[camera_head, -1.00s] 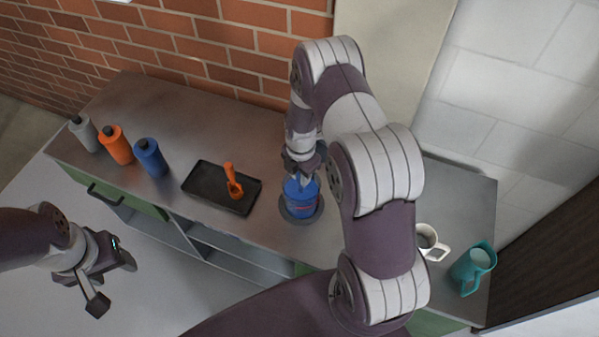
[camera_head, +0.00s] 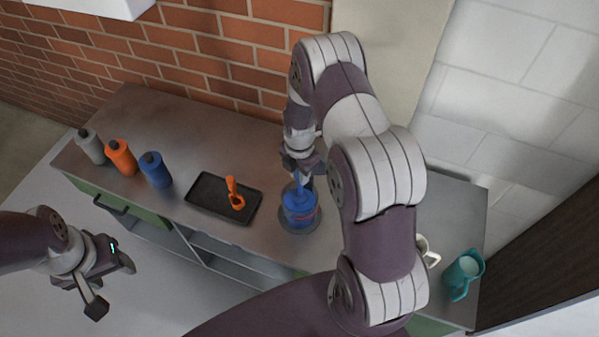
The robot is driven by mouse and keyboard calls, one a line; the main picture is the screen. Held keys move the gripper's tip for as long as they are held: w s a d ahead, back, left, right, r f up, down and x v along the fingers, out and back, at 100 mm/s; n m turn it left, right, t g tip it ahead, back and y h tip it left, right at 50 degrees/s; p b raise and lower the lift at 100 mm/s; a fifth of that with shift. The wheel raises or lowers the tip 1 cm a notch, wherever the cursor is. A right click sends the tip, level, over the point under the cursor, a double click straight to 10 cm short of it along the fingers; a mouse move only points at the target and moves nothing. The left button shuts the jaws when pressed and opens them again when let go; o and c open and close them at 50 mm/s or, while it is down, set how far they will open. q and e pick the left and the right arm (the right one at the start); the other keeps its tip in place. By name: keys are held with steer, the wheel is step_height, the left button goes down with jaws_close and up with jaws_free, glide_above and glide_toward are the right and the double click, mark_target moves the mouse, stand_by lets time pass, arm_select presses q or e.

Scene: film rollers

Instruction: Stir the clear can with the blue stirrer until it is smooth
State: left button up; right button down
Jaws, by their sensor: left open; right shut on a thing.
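The can (camera_head: 300,215) on the counter looks blue inside, with a small red mark on its side. It stands upright on a dark round base. My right gripper (camera_head: 302,175) is above the can, shut on the blue stirrer (camera_head: 298,190). The stirrer points down at the can's mouth; its lower end is hidden, so how deep it sits cannot be told. My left gripper (camera_head: 114,282) is open and empty, off the counter's front at the lower left.
A black tray (camera_head: 207,203) with an orange scoop (camera_head: 233,190) lies left of the can. Grey (camera_head: 90,147), orange (camera_head: 121,158) and blue (camera_head: 155,170) bottles stand farther left. A white mug (camera_head: 428,256) and teal jug (camera_head: 465,272) are at right, beyond my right arm.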

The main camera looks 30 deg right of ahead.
stand_by(0.5)
step_height(320, 180, up, 8)
steer(key=p, duration=0.6)
steer(key=shift+f, duration=0.35)
